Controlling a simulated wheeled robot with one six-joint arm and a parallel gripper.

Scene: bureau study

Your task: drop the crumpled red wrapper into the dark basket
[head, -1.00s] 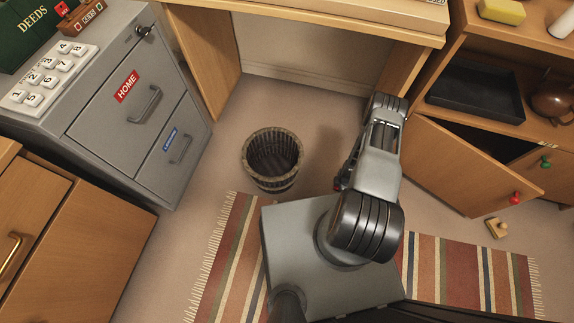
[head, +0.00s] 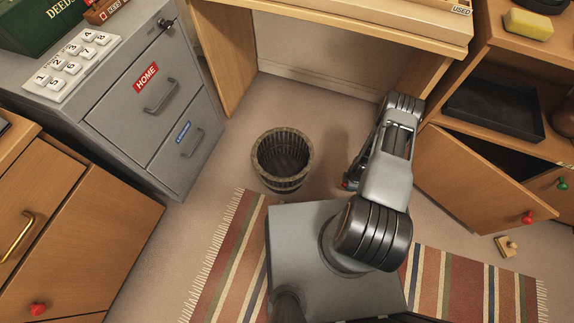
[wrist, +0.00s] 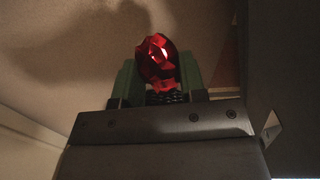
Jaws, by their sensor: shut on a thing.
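The crumpled red wrapper (wrist: 157,62) is shiny and faceted and sits between the green fingers of my gripper (wrist: 158,80) in the wrist view. My gripper is shut on it. In the head view only a small bit of red (head: 346,184) shows beside my arm, and the fingers are mostly hidden behind the arm. The dark basket (head: 283,187) stands upright on the floor, slatted and round, left of my arm. Its inside looks empty. The gripper is to the right of the basket, apart from it.
A grey filing cabinet (head: 165,125) stands left of the basket. A desk (head: 340,20) is behind it. A shelf with an open door (head: 470,180) is at the right, with a wooden stamp (head: 506,246) on the floor. A striped rug (head: 225,265) lies in front.

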